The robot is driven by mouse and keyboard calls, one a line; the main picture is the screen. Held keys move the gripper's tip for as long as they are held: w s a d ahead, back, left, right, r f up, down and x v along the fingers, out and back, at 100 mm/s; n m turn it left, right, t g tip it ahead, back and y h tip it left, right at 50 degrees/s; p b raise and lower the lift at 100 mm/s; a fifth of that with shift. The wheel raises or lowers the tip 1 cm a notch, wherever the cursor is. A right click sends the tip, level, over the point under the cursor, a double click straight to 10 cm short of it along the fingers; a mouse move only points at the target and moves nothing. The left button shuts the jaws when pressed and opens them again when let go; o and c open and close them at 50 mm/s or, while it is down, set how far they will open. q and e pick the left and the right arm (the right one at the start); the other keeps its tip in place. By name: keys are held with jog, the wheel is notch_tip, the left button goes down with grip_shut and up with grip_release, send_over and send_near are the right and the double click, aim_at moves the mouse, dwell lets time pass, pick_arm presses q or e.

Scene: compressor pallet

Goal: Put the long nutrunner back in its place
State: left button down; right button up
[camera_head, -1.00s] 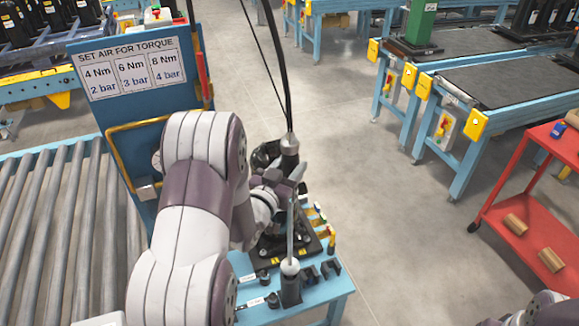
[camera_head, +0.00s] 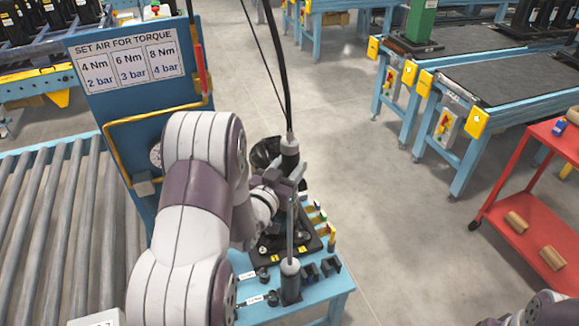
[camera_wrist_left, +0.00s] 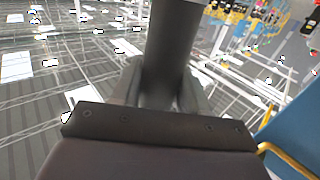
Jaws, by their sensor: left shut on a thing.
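My left gripper (camera_head: 284,183) is shut on a dark upright cylinder, which I take to be the long nutrunner (camera_head: 290,152). A black hose rises from its light top collar. In the left wrist view the nutrunner (camera_wrist_left: 172,50) passes between the fingers as a thick dark cylinder. The gripper is above a blue tool table (camera_head: 325,291). Which place on the table belongs to the nutrunner I cannot tell. My right gripper is out of view.
A blue sign board (camera_head: 110,110) and rollers (camera_head: 60,230) are left. A red cart (camera_head: 525,215) is right.

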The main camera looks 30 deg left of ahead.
pick_arm(q)
jog(key=shift+f+b, duration=1.35)
dwell(0.4)
jog(key=shift+c, duration=2.4)
grip_release()
jog(key=shift+s+f, duration=0.1)
jog(key=shift+f, duration=0.1)
jog(key=shift+s, duration=0.3)
jog(key=s+b, duration=0.3)
jog(key=s, duration=0.9)
jog(key=shift+d+r, duration=0.2)
